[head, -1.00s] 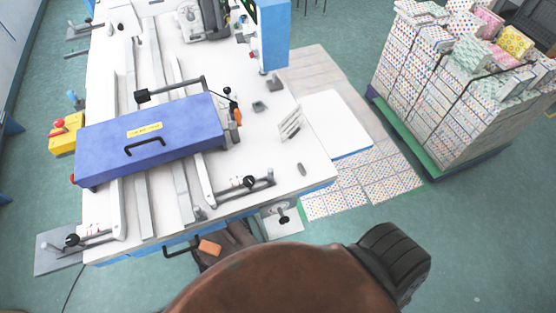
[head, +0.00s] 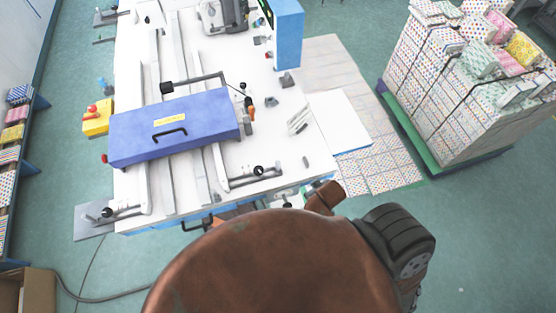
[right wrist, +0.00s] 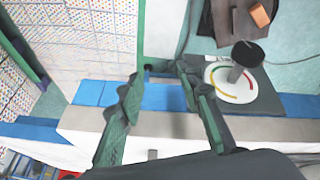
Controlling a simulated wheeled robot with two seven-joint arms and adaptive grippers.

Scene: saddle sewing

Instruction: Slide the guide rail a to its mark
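Several long pale rails run along the white table (head: 287,157) in the head view. One rail (head: 222,165) on the right has a black-knobbed clamp (head: 258,171) at its front end. Another rail (head: 143,180) on the left ends near a similar clamp (head: 106,212). I cannot tell which is guide rail a, and no mark is readable. My right gripper (right wrist: 160,80) shows in the right wrist view with its green fingers apart, above the blue table edge (right wrist: 148,97). Nothing is clearly held between them. My left gripper is not in view.
A blue cover (head: 190,122) with a black handle spans the rails. A black knob (right wrist: 249,54) stands over a dial with a coloured arc (right wrist: 222,84). A pallet of patterned stacks (head: 455,90) stands right. A cardboard box (head: 38,290) sits at lower left.

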